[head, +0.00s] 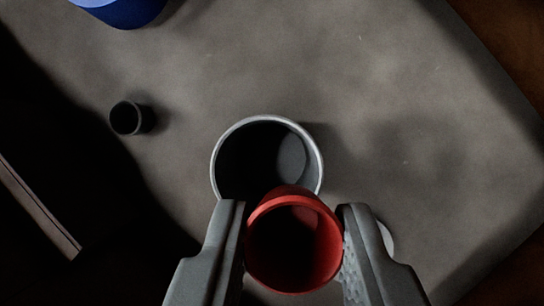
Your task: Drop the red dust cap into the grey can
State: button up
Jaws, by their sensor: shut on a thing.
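The red dust cap (328,265) is held between the two fingers of my gripper (292,240), with its open end facing the camera. The grey can (218,150) stands on the grey surface just ahead of the cap, with its round mouth open upward and its inside dark. In the picture the cap overlaps the near edge of the can's rim and hides part of it. The cap is nearer the camera than the can. I cannot tell the exact height between them.
A small black cylinder (126,118) stands to the left on the grey surface (400,90). A blue round object (125,12) is cut off at the top left. A white rounded thing (385,238) shows partly behind the right finger. The surface right of the can is clear.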

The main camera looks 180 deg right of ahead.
jog(key=o, duration=1)
jog(key=v, duration=1.7)
jog(key=shift+s+r, duration=0.15)
jog(key=shift+r, duration=0.05)
dwell(0.4)
